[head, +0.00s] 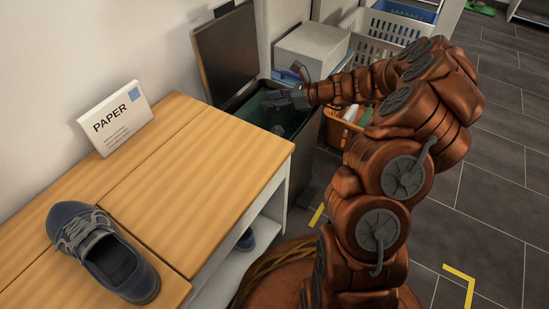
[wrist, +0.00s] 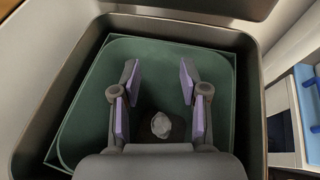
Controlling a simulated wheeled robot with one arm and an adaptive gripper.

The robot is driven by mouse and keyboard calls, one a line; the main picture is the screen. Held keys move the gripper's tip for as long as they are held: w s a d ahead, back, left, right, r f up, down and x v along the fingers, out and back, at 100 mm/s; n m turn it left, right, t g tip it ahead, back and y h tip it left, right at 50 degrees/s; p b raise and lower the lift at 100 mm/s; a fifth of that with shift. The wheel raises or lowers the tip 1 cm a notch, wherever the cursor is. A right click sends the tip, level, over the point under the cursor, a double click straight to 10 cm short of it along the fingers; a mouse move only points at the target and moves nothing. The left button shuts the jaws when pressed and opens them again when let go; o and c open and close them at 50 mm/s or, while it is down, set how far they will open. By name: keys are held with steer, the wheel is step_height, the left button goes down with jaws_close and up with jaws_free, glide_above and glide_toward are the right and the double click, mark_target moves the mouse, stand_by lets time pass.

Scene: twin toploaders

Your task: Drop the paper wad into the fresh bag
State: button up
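The paper wad (wrist: 160,124) is a small pale crumpled ball. In the wrist view it shows between my open fingers, touching neither, against the dark inside of the bin; I cannot tell whether it is falling or resting. A green bag (wrist: 85,120) lines the dark bin and also shows in the head view (head: 255,106). My gripper (wrist: 159,80) is open, with its purple-padded fingers over the bag's mouth. In the head view my gripper (head: 272,98) is at the bin's opening, and the wad is not visible there.
The bin's dark lid (head: 228,52) stands open against the wall. A wooden bench (head: 190,170) at left holds a PAPER sign (head: 116,118) and a blue shoe (head: 100,250). An orange basket (head: 341,130), a white box (head: 312,48) and a white basket (head: 375,40) are beyond the bin.

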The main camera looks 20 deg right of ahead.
steer(key=shift+o, duration=0.7)
steer(key=v, duration=1.2)
